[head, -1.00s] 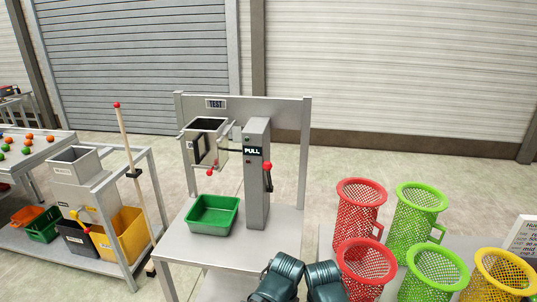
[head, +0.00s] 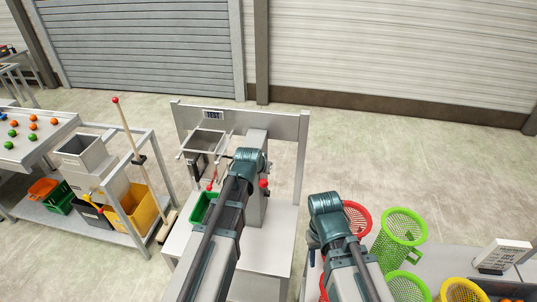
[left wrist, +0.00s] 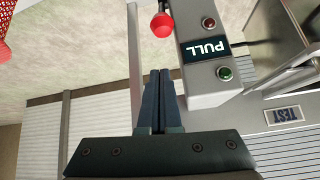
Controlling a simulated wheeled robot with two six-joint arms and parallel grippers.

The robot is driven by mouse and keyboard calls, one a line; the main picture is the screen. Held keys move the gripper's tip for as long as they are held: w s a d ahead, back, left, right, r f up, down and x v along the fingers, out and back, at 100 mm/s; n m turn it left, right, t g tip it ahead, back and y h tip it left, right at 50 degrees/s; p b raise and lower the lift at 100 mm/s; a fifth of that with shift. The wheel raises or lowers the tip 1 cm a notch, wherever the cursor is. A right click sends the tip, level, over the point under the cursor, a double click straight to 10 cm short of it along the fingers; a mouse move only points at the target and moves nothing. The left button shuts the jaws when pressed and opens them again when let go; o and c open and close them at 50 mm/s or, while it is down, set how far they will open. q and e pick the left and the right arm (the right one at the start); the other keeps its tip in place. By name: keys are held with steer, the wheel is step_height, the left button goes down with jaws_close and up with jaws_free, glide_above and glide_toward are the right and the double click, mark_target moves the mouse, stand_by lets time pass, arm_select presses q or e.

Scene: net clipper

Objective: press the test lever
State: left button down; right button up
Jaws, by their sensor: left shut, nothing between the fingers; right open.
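The test stand has a grey post (head: 257,207) with a red-knobbed lever (head: 264,184) on its right side.
A grey hopper (head: 204,142) with a red-tipped handle (head: 210,186) hangs left of the post, above a green tray (head: 201,207). Red, green and yellow mesh baskets (head: 405,224) stand at the right, close to my right arm. A second bench with bins is at the left.

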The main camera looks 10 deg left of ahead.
arm_select(q)
steer(key=shift+w+a+r, duration=0.3)
steer(key=shift+w+r, duration=0.3)
steer(key=shift+r, duration=0.1)
arm_select(e)
steer(key=shift+w+r, duration=0.2)
steer(key=shift+r, duration=0.3)
arm_select(q)
steer(key=shift+w+f, duration=0.1)
arm_select(e)
steer(key=shift+f, duration=0.15)
arm_select(q)
steer(key=shift+w+f+b, duration=0.35)
steer(key=shift+f+b, duration=0.15)
steer(key=f+b, duration=0.2)
steer(key=w+f+b, duration=0.1)
steer(key=f+b, duration=0.2)
steer(key=w+f+b, duration=0.1)
steer(key=f+b, duration=0.1)
steer(key=shift+w+f+b, duration=0.25)
steer(key=shift+f+b, duration=0.1)
steer(key=shift+b, duration=0.05)
steer(key=shift+s, duration=0.25)
steer(key=shift+w, duration=0.1)
arm_select(e)
step_height(320, 180, down, 9)
steer(key=shift+w, duration=0.1)
